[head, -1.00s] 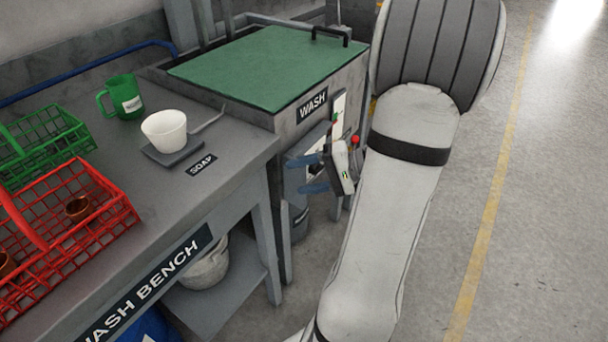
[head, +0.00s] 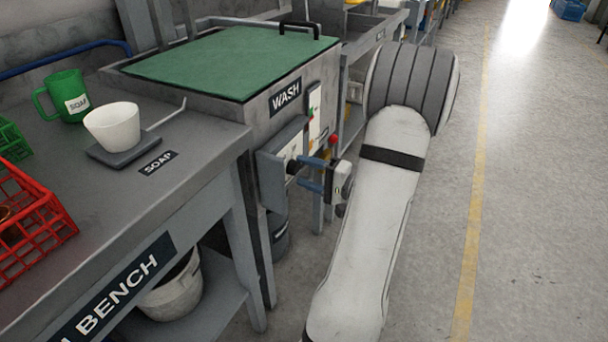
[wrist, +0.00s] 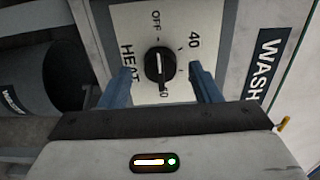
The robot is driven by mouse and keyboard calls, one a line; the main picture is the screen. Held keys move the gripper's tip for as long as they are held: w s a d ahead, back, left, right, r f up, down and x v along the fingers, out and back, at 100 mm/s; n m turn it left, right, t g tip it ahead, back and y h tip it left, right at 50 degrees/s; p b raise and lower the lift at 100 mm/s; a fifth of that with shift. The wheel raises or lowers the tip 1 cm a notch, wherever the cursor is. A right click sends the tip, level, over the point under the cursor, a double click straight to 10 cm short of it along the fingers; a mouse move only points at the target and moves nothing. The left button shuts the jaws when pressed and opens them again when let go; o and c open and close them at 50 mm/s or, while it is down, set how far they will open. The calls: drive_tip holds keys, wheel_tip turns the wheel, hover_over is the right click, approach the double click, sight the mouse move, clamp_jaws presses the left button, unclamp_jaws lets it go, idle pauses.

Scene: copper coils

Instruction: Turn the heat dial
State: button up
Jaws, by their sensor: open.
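The heat dial (wrist: 160,64) is a black round knob with a white line, on a pale panel. The panel reads HEAT, OFF and 40, with another mark partly hidden at the bottom. The white line runs nearly along the picture's vertical, toward OFF at its top end. My gripper (wrist: 160,70) is open, its two blue fingers on either side of the dial with gaps showing. In the head view my gripper (head: 301,171) faces the panel on the wash unit's front, and the dial (head: 292,166) shows dark near the fingertips. I cannot tell contact depth.
The wash tank (head: 235,65) has a green lid and a WASH label. A red button (head: 333,140) is beside the panel. The soap bench (head: 190,190) at left holds a green mug (head: 66,97), a white cup (head: 112,125) and a red basket (head: 30,225). Floor at right is clear.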

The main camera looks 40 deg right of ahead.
drive_tip(key=shift+w+a, duration=0.2)
drive_tip(key=shift+w, duration=0.35)
drive_tip(key=c, duration=1)
